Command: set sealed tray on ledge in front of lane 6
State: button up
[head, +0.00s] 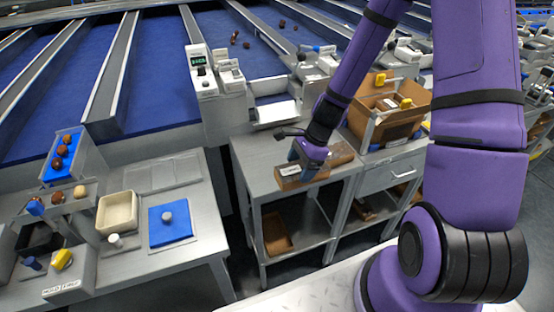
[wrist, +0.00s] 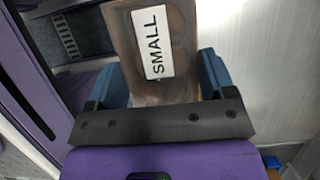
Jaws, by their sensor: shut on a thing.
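My gripper (head: 308,158) is shut on a brown tray (head: 292,184), low at the grey side table. I cannot tell whether the tray touches the tabletop. A brown surface (head: 343,153) shows just right of the gripper; I cannot tell whether it is part of the same tray. No lane number is legible, so I cannot pick out lane 6 or its ledge.
An open cardboard box (head: 370,105) stands right of the gripper. The side table (head: 255,158) has bare top at its left and a brown tray (head: 277,233) on its lower shelf. The left bench holds a cream bin (head: 117,212) and a blue pad (head: 170,232). Blue lanes lie behind.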

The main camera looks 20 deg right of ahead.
jog(key=w+a, duration=0.1)
jog(key=w, duration=0.2)
jog(key=w+a, duration=0.1)
jog(key=w, duration=0.2)
jog(key=w+a+f, duration=0.1)
jog(key=w+a, duration=0.1)
jog(key=w, duration=0.1)
jog(key=shift+w, duration=0.35)
jog(key=shift+a+f, duration=0.1)
jog(key=shift+f, duration=1.65)
jog(key=shift+f, duration=0.1)
jog(key=o, duration=1)
jog(key=shift+c, duration=0.2)
